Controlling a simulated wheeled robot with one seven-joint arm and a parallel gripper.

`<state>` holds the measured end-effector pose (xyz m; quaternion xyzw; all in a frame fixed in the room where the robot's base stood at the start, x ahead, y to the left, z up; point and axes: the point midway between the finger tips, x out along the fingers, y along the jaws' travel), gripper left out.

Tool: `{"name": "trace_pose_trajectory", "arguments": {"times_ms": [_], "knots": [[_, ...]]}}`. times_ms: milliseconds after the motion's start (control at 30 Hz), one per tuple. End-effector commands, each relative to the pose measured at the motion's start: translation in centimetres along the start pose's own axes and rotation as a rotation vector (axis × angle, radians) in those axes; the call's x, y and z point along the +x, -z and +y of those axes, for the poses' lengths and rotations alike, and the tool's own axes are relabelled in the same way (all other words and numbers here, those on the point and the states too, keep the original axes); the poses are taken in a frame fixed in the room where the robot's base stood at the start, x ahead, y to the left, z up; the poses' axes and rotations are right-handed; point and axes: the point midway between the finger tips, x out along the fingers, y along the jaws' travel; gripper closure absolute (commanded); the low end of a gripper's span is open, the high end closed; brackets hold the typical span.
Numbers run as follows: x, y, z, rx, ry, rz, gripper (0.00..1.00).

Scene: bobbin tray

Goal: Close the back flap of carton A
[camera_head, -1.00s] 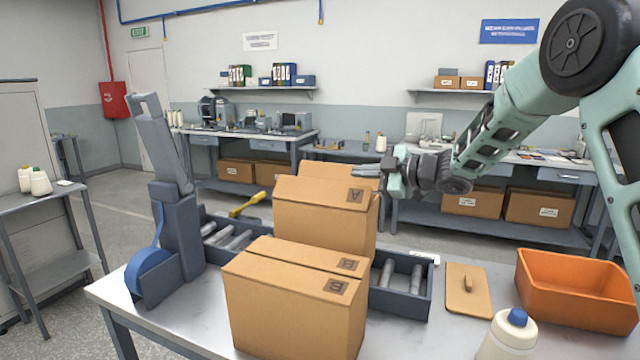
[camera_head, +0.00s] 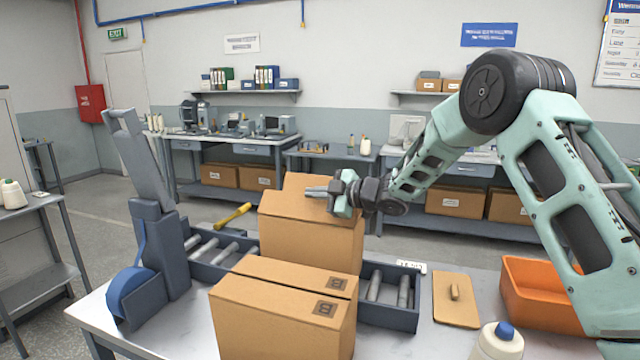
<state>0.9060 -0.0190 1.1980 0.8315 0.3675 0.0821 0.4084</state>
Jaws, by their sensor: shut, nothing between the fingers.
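Carton A (camera_head: 308,240) is a brown cardboard box on the roller track, behind carton B (camera_head: 275,320). Its near top flap (camera_head: 285,206) lies over the top, sloping slightly. Its back flap (camera_head: 304,181) stands up behind, with its upper edge above the box. My gripper (camera_head: 312,192) comes in from the right with its fingers shut and empty. The fingers point left over the top of carton A, in front of the back flap in the picture. I cannot tell whether they touch a flap. The gripper hides the carton's letter mark and part of its top right.
Carton B stands closed in front. A grey upright machine with a blue wheel (camera_head: 130,290) is left of the track, with a yellow-handled tool (camera_head: 233,215) nearby. A wooden board (camera_head: 455,305), orange bin (camera_head: 540,300) and white bottle (camera_head: 497,345) are on the right.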

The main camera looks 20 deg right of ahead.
Motion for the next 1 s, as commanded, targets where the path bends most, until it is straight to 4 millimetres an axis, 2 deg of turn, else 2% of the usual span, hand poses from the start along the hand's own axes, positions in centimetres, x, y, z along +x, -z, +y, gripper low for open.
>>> {"name": "trace_pose_trajectory", "arguments": {"times_ms": [233,667,1000], "knots": [[0.3,-1.1,0.0,0.000,0.000,0.001,1.00],[0.3,-1.2,0.1,0.009,0.003,0.001,1.00],[0.5,-1.9,0.3,0.123,0.032,0.001,1.00]]}}
